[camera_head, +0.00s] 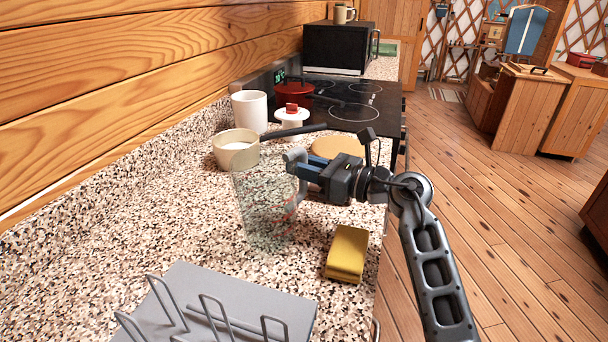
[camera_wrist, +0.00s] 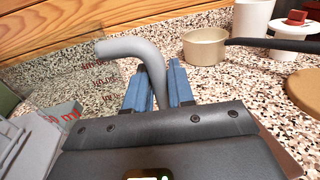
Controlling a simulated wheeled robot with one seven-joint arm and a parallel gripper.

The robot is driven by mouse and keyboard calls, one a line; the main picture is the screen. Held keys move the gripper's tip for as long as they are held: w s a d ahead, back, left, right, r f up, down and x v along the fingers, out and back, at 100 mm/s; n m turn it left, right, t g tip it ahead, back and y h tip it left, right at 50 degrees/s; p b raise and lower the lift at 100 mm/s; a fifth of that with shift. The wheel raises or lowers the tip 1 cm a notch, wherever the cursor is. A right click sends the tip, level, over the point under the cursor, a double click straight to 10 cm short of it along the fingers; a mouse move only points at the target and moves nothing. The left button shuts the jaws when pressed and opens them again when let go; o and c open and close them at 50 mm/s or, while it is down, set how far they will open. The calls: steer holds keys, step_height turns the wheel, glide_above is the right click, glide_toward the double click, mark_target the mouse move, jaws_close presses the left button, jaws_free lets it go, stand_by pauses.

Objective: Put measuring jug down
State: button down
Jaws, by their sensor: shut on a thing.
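The measuring jug (camera_head: 262,210) is clear, with red markings and a grey handle. It looks upright over the speckled counter (camera_head: 150,225); I cannot tell whether its base touches the surface. My gripper (camera_head: 298,170) reaches in from the right and is shut on the handle. In the wrist view, the blue fingers (camera_wrist: 159,88) sit on either side of the grey handle (camera_wrist: 150,62). The jug's clear wall with red print (camera_wrist: 88,88) shows to the left there.
A grey wire rack (camera_head: 240,302) stands in front, and a yellow sponge-like block (camera_head: 347,253) lies right of the jug. Behind are a cream pan (camera_head: 236,150), a white cup (camera_head: 250,111), a round board (camera_head: 337,147) and the stove (camera_head: 355,112). Bare counter lies left of the jug.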

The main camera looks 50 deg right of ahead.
steer(key=shift+f, duration=1.15)
steer(key=shift+f, duration=0.1)
steer(key=c, duration=1)
jaws_free()
steer(key=shift+o, duration=0.2)
